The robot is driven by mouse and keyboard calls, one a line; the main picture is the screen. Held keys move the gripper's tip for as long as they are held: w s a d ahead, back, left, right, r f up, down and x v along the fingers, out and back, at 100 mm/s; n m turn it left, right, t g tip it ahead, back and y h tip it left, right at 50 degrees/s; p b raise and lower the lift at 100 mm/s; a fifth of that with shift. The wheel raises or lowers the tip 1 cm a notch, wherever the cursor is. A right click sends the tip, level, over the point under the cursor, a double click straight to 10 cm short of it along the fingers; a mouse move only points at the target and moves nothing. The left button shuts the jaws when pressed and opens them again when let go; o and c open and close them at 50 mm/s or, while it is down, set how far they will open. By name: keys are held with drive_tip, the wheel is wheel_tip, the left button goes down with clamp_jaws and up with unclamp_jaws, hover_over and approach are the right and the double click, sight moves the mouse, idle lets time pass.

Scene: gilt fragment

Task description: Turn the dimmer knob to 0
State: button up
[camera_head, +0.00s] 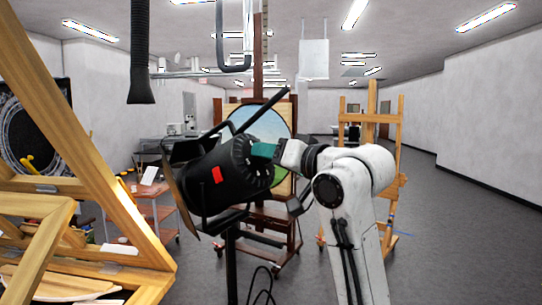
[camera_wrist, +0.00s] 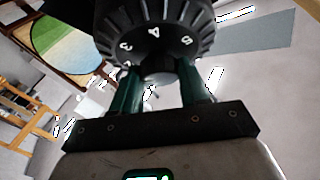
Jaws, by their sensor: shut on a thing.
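A black stage lamp (camera_head: 208,178) on a stand fills the middle of the head view, with a red patch on its side. Its rear end is a ribbed black dial housing (camera_wrist: 155,32) with white digits, seen close in the wrist view. The small dark dimmer knob (camera_wrist: 158,68) shows at the housing's lower middle, between my green fingers. My gripper (camera_wrist: 156,80) is shut on the knob, one finger on each side. In the head view my gripper (camera_head: 264,150) meets the lamp's rear from the right. The knob's pointer and the 0 mark cannot be made out.
A wooden easel frame (camera_head: 85,150) stands close at the left. Another easel (camera_head: 374,130) stands behind my arm, and a round landscape painting (camera_head: 276,128) is behind the lamp. Cables (camera_head: 262,285) hang by the lamp stand. The grey floor (camera_head: 460,240) at right is clear.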

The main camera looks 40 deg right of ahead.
drive_tip(key=shift+f, duration=0.1)
